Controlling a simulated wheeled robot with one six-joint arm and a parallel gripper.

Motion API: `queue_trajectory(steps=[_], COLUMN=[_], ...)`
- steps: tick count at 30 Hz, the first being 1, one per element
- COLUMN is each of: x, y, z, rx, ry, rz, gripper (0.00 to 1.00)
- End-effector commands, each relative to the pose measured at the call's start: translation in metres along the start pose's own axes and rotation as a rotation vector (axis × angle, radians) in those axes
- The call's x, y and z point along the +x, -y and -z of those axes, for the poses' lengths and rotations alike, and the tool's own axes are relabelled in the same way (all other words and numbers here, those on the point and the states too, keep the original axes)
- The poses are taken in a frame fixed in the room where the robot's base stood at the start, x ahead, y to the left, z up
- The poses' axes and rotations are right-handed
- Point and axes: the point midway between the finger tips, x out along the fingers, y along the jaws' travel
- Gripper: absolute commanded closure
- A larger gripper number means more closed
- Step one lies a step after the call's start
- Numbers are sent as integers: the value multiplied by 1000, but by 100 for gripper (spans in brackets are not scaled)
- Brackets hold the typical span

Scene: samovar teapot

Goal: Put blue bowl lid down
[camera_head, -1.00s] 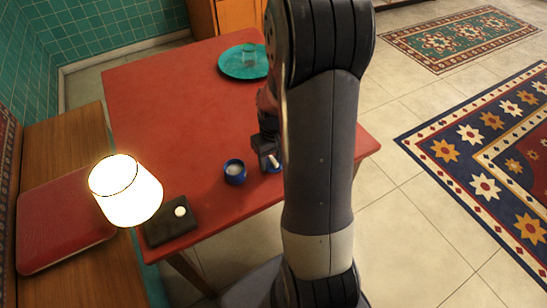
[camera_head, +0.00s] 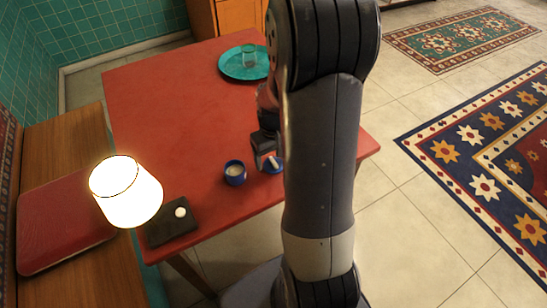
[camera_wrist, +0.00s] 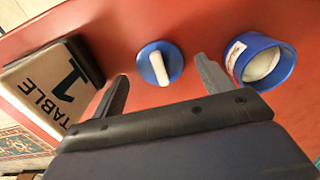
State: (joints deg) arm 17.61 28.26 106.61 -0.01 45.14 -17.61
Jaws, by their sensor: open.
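The blue bowl lid (camera_wrist: 148,75), a round blue disc with a white bar handle, lies on the red table. It also shows in the head view (camera_head: 279,167), partly hidden by my arm. My gripper (camera_wrist: 162,69) is open, with its fingers apart on either side of the lid in the wrist view and nothing held. The blue bowl (camera_head: 235,179) stands uncovered just left of the lid in the head view, with pale contents. In the wrist view the bowl (camera_wrist: 285,70) is right of the lid, beyond the right finger.
A block marked TABLE 1 (camera_wrist: 40,88) stands beside the left finger. On the red table (camera_head: 165,110), a teal tray (camera_head: 232,73) with a glass (camera_head: 249,54) is at the back. A lit lamp (camera_head: 126,190) and dark box (camera_head: 165,231) are front left. The table's middle left is clear.

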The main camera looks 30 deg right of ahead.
Motion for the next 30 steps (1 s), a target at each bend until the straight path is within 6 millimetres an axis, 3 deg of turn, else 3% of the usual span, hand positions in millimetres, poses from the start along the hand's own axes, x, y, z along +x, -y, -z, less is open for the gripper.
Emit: queue_trajectory(steps=[9, 15, 21, 30], x=[-71, -100, -109, -108], y=[0, 0, 0, 0], z=[1, 0, 0, 0], rx=[0, 0, 0, 0], ry=[-5, -3, 0, 0], rz=[-2, -1, 0, 0], gripper=[25, 25, 25, 25])
